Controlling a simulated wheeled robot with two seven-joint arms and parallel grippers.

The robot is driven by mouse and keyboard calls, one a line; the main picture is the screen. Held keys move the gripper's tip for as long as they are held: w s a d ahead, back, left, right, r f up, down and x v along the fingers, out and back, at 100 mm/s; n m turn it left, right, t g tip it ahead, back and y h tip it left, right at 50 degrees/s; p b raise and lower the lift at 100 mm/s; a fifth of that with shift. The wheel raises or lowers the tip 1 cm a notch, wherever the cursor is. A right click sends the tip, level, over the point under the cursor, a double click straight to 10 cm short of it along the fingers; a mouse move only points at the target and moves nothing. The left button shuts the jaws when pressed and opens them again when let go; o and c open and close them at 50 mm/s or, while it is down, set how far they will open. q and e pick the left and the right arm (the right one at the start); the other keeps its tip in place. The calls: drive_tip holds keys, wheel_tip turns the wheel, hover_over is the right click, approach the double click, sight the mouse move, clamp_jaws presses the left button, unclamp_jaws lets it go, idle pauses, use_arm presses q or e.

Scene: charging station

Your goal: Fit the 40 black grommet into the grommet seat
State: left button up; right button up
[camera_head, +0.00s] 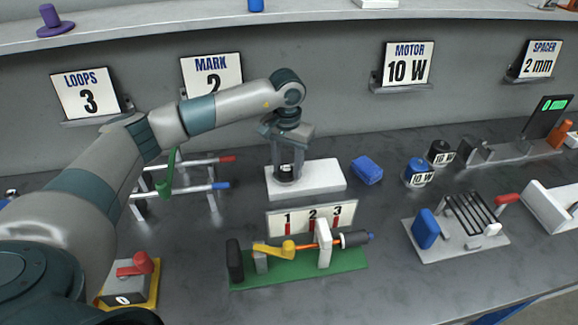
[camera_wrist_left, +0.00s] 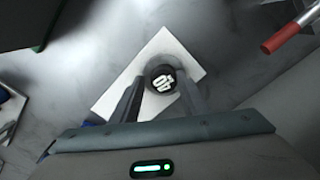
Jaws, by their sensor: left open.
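The black grommet (camera_wrist_left: 163,78), with a white 40 on its top, is at the white block (camera_wrist_left: 182,50). In the head view the grommet (camera_head: 286,169) shows small and dark between my fingers, above the white block (camera_head: 325,178). I take this block as the grommet seat; whether the grommet is fully down in it is hidden. My left gripper (camera_head: 286,178) points down over the left part of the block. In the left wrist view its open fingers (camera_wrist_left: 160,95) stand on either side of the grommet; I cannot tell if they touch it. My right gripper is not in view.
A blue block (camera_head: 367,170) lies just right of the white block. A rack with red and blue rod ends (camera_head: 220,185) stands to the left. A green-based crank fixture (camera_head: 300,268) and a 1-2-3 scale (camera_head: 311,217) are in front. Labelled cylinders (camera_head: 418,172) stand farther right.

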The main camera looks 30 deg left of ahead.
use_arm(q)
drive_tip(key=shift+s+a, duration=0.1)
drive_tip(key=shift+a, duration=0.3)
drive_tip(key=r, duration=0.2)
drive_tip(key=r+b, duration=0.1)
drive_tip(key=r, duration=0.3)
drive_tip(key=shift+d+r, duration=0.15)
drive_tip(key=shift+d, duration=0.25)
drive_tip(key=shift+r, duration=0.6)
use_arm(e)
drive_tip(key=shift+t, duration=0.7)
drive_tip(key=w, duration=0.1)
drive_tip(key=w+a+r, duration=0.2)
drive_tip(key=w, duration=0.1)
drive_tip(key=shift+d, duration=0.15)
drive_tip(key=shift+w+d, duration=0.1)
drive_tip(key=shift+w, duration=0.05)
